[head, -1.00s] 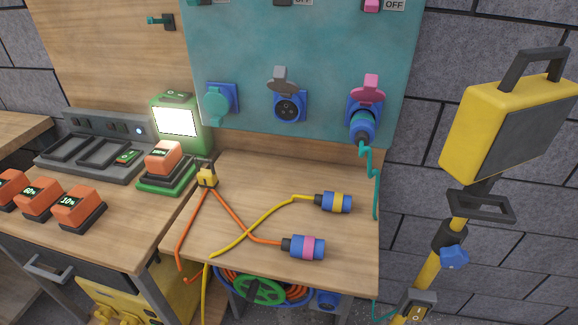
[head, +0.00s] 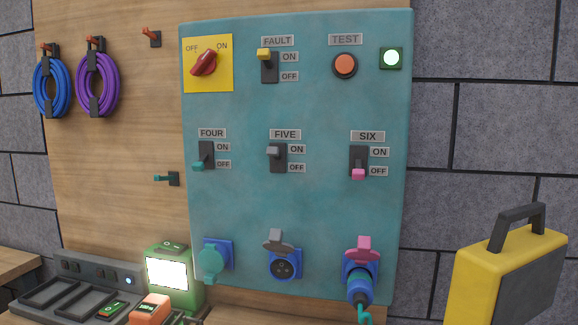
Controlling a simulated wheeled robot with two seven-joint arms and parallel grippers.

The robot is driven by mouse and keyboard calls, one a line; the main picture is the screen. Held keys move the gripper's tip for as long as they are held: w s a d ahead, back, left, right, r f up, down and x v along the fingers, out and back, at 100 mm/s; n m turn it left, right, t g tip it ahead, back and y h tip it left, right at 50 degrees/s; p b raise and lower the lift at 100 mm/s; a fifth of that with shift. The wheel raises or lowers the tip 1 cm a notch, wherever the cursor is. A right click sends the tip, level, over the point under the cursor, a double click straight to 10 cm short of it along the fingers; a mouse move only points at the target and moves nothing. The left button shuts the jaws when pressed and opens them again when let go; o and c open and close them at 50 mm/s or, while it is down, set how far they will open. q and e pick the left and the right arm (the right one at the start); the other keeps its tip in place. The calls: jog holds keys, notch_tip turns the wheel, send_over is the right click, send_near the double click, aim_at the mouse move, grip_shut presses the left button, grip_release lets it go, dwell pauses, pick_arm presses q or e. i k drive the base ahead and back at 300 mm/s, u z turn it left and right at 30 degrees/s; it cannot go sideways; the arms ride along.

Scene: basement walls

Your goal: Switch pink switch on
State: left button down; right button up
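The pink switch (head: 358,173) is on the teal panel (head: 320,215) under the label SIX. Its pink lever is down, beside the OFF label. Below it, a blue socket with a raised pink lid (head: 362,248) has a blue plug (head: 360,288) in it, with a teal cord hanging down. The grey FIVE switch (head: 274,152) has its lever up at ON, and the teal FOUR switch (head: 199,166) is down at OFF. Neither of my grippers is in view.
A red rotary knob (head: 204,63), a yellow FAULT switch (head: 264,54) up at ON, an orange TEST button (head: 345,64) and a lit green lamp (head: 391,57) are along the panel's top. A yellow work light (head: 500,275) stands at the lower right.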

aim_at(359, 173)
jog(key=k, duration=1.3)
jog(key=u, duration=0.9)
jog(key=i, duration=1.6)
jog(key=z, duration=1)
